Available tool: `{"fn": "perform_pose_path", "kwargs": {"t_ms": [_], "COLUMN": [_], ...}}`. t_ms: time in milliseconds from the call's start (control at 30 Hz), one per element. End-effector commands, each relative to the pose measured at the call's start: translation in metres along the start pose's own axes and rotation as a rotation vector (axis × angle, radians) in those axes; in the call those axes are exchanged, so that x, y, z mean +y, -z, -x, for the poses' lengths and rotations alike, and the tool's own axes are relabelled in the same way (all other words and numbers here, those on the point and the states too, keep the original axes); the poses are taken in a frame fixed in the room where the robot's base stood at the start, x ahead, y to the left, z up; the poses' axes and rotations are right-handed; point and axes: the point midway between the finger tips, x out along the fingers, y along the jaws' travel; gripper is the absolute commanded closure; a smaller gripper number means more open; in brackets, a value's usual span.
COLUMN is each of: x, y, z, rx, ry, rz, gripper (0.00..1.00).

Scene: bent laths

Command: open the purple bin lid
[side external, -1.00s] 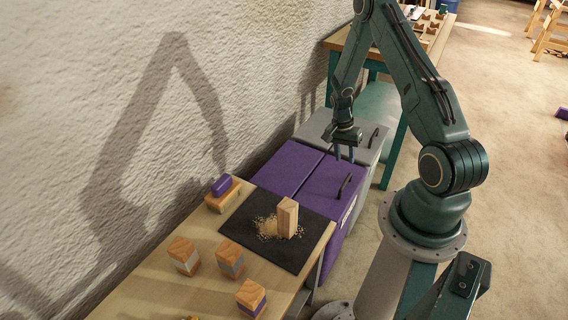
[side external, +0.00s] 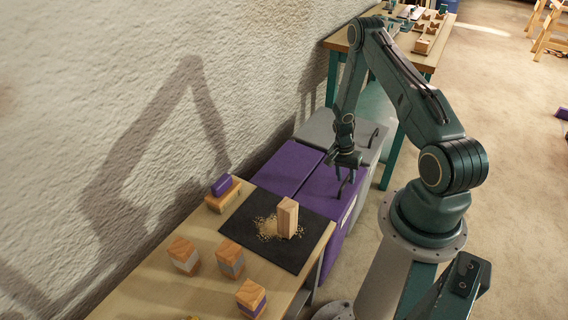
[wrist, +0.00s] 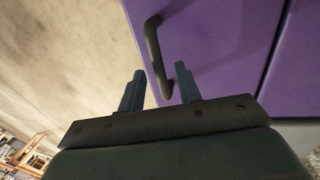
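The purple bin lid (side external: 318,193) lies flat and closed, and it fills much of the wrist view (wrist: 220,45). Its dark bar handle (wrist: 153,42) stands near the lid's outer edge; in the side view my gripper largely covers it. My gripper (side external: 346,189) points down over the handle. Its two fingers are apart, and in the wrist view (wrist: 160,82) the handle's near end shows in line with the gap between them. I cannot tell whether the fingers reach down around the bar, and no contact is visible.
A second purple panel (side external: 286,167) lies beside the lid toward the wall. A grey bin (side external: 318,128) stands behind. In front is a bench with a black mat (side external: 255,245), an upright wood block (side external: 287,218) and several smaller blocks. Open floor (side external: 510,190) lies to the right.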

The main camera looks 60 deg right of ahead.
Motion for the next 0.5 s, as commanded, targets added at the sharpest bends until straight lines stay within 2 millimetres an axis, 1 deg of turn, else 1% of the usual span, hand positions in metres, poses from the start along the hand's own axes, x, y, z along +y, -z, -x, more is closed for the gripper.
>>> {"fn": "perform_pose_path", "kwargs": {"t_ms": [167, 267, 300, 333, 367, 500], "x": [0.0, 0.0, 0.0, 0.0001, 0.0001, 0.0001], "y": [0.0, -0.0001, -0.0001, -0.0001, -0.0001, -0.0002], "z": [0.0, 0.0, 0.0, 0.0, 0.0, 0.0001], "rx": [0.0, 0.0, 0.0, 0.0, 0.0, 0.0], "ry": [0.0, 0.0, 0.0, 0.0, 0.0, 0.0], "rz": [0.0, 0.0, 0.0, 0.0, 0.0, 0.0], "gripper": [0.66, 0.84, 0.92, 0.97, 1.0, 1.0]}}
